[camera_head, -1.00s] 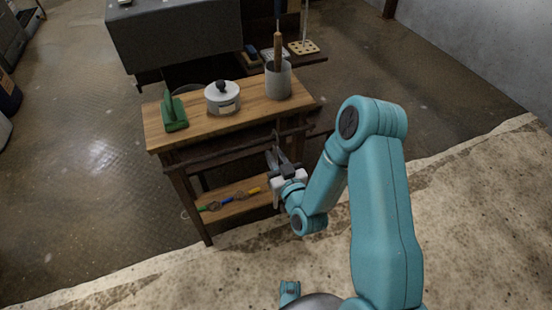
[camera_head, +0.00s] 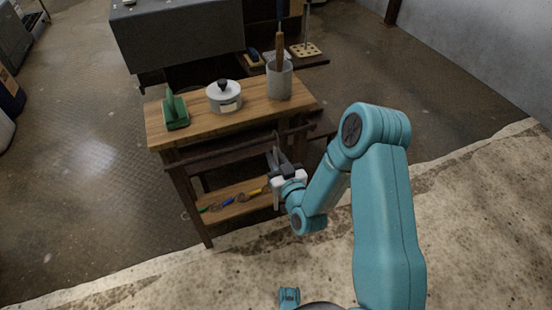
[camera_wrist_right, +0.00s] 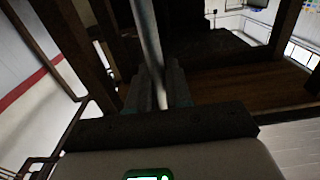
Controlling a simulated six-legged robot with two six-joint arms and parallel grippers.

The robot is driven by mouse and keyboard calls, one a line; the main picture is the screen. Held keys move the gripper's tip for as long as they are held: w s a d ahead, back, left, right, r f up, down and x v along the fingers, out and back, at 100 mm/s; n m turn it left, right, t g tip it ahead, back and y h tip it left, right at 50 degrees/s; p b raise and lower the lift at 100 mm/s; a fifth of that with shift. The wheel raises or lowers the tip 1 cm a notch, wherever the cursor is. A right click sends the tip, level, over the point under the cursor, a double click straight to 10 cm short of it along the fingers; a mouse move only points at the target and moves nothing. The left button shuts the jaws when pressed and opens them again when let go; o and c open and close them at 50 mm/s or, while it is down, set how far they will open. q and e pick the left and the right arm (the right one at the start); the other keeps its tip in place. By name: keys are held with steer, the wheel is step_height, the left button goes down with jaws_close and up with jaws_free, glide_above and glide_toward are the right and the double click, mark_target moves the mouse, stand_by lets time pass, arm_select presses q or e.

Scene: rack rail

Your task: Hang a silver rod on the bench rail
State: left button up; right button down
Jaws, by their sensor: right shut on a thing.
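My right gripper (camera_head: 280,163) is in front of the bench (camera_head: 221,123), near the right end of its front rail (camera_head: 222,155). In the right wrist view the gripper (camera_wrist_right: 158,88) is shut on a silver rod (camera_wrist_right: 146,32), which runs up between its two fingers. In the head view the rod is thin and mostly hidden by the gripper, so I cannot tell whether it touches the rail. The rail is a dark bar along the bench's front, below the wooden top. My left gripper is not in view.
On the bench top stand a green holder (camera_head: 176,113), a white lidded pot (camera_head: 224,97) and a grey canister (camera_head: 280,80) with a wooden-handled tool. Several coloured-handled tools (camera_head: 228,202) lie on the lower shelf. A dark grey box (camera_head: 180,38) stands behind. The floor left of the bench is clear.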

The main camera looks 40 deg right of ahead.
steer(key=shift+f+b, duration=0.25)
steer(key=shift+b, duration=0.05)
steer(key=c, duration=1)
jaws_free()
steer(key=shift+o, duration=0.2)
steer(key=shift+s, duration=0.1)
